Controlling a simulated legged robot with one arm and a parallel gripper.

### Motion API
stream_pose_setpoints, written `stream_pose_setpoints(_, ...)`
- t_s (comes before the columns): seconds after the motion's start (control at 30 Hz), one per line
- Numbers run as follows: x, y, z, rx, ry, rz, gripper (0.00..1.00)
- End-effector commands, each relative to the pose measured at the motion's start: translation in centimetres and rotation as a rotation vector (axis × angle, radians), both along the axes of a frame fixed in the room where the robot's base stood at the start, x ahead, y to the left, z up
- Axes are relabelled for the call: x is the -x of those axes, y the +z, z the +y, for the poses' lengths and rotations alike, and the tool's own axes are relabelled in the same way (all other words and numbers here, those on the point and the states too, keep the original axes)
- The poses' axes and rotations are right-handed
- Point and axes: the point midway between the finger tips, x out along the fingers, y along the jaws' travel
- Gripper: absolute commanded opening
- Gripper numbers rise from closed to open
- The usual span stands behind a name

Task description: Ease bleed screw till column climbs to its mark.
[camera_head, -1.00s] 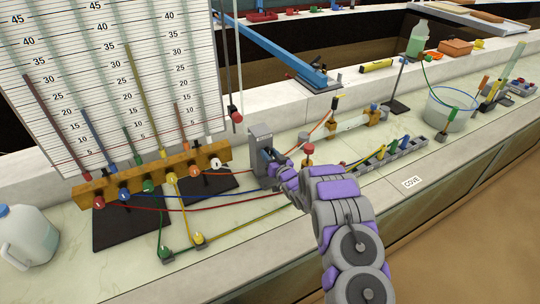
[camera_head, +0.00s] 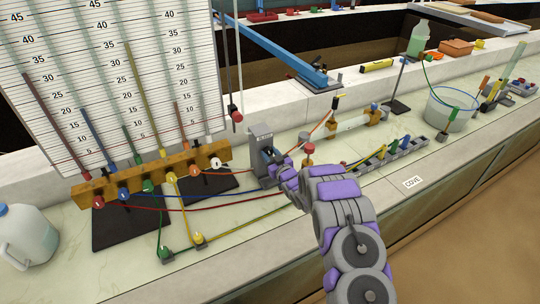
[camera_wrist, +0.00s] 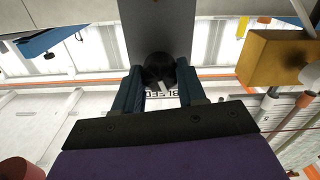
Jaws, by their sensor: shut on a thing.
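A grey upright block (camera_head: 261,138) stands on the bench right of the manometer. In the wrist view a black bleed screw knob (camera_wrist: 160,68) sits on the grey block (camera_wrist: 158,20), with a partly hidden lettered label below it. My gripper (camera_head: 273,164) is at the block's front; in the wrist view its two blue fingers (camera_wrist: 157,84) are shut on the knob, one on each side. The ruled manometer board (camera_head: 100,50) carries coloured columns: red (camera_head: 55,125), blue, green, yellow (camera_head: 143,95) and orange (camera_head: 179,122) at different heights. I cannot make out which mark counts.
Colour-tipped tubes run from the wooden manifold (camera_head: 150,176) along the bench past my arm. A white jug (camera_head: 28,235) stands at left, a grey rack (camera_head: 385,158) and a bucket (camera_head: 450,110) at right. The front strip by the COVE label (camera_head: 412,182) is clear.

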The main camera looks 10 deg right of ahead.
Motion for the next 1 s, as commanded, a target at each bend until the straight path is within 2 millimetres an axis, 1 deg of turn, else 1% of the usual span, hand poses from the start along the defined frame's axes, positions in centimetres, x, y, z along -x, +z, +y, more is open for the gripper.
stream_pose_setpoints(0.03,0.0,-0.1,0.0,0.000,0.000,0.002,0.42)
stream_pose_setpoints(0.23,0.0,-0.1,0.0,-0.001,0.000,0.001,0.61)
stream_pose_setpoints(0.3,0.0,-0.1,0.0,-0.001,0.000,0.001,0.65)
stream_pose_setpoints(0.53,0.1,0.0,0.0,-0.001,0.000,0.001,0.65)
stream_pose_setpoints(0.67,0.7,0.0,-0.3,-0.001,0.000,0.003,0.65)
stream_pose_setpoints(0.83,2.5,0.1,-0.9,0.000,-0.001,0.003,0.65)
stream_pose_setpoints(1.0,5.2,0.0,-1.8,0.000,-0.002,0.005,0.65)
